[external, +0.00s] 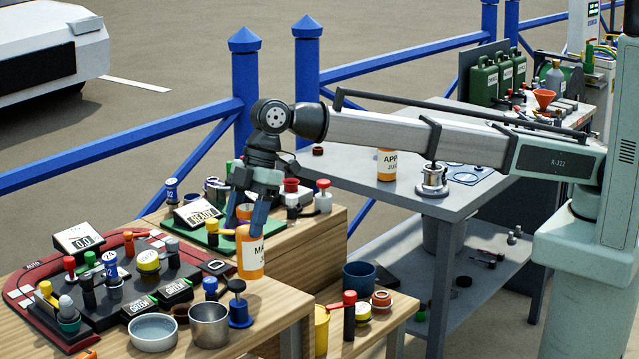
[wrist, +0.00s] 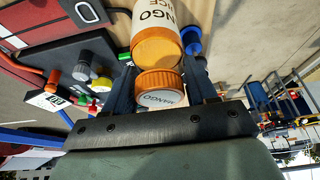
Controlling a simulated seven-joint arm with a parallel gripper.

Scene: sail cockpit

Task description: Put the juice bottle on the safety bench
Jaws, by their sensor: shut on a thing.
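An orange mango juice bottle (external: 250,252) with a white label is between the fingers of my gripper (external: 241,212), near the right edge of the wooden table. It looks about upright; I cannot tell whether its base touches the tabletop. In the wrist view, my gripper (wrist: 160,76) is shut on the bottle (wrist: 157,46) near its orange cap, which reads MANGO. A second orange bottle (external: 387,165), labelled apple juice, stands on the grey bench (external: 337,172) at the centre. No bench is readably marked as the safety bench.
A metal burner-like item (external: 432,182) stands on the grey bench. Green canisters (external: 485,80) stand on the back bench. Blue railings (external: 180,128) run behind.

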